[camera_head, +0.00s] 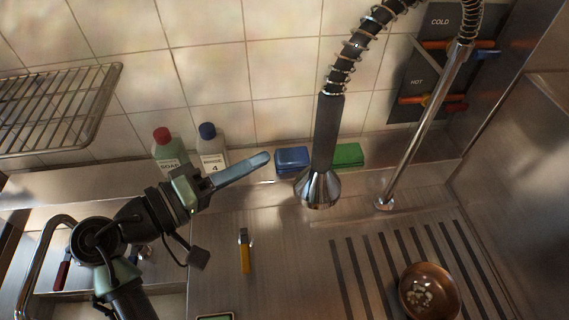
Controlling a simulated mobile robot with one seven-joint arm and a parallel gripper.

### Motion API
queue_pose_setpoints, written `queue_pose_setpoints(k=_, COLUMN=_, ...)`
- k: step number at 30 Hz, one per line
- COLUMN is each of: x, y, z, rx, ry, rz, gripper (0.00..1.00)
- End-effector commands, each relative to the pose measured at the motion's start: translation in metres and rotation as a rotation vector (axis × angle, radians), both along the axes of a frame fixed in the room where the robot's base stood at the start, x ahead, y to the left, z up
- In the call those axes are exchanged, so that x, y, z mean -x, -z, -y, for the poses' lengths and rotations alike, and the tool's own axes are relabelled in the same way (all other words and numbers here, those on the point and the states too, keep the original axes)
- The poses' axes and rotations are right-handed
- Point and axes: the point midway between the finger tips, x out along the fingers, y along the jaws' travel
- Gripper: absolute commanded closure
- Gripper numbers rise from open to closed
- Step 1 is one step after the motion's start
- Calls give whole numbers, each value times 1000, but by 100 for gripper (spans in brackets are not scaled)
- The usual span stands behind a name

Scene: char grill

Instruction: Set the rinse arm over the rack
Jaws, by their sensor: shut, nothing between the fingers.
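The rinse arm (325,140) hangs from a spring-wrapped hose in the upper middle. It has a dark grip and a flared chrome spray head (318,188) pointing down. The head appears above the steel counter, left of the dark drain slots (410,260). A wire rack (55,110) is on the tiled wall at the upper left. My gripper (262,161) is left of the spray head, apart from it, with its fingers together and empty, pointing right. Which surface the task calls the rack I cannot tell.
A copper bowl (428,292) with pale bits sits on the slots. Soap (168,152) and rinse (212,150) bottles, a blue sponge (292,160) and a green sponge (348,155) line the back ledge. A chrome pipe (425,125) rises at right. A yellow-handled tool (245,258) lies on the counter.

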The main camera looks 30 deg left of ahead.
Motion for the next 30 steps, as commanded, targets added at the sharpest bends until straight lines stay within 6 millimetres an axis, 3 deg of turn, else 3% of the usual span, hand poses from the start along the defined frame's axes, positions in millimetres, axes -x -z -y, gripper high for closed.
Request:
queue_pose_setpoints(k=4, x=-27, y=0, z=16, rx=1, ry=3, rz=-3, gripper=100)
queue_pose_setpoints(k=15, x=-16, y=17, z=46, rx=0, ry=0, rz=-1, gripper=100)
queue_pose_setpoints(k=30, x=-16, y=19, z=48, rx=-1, ry=-2, rz=0, gripper=100)
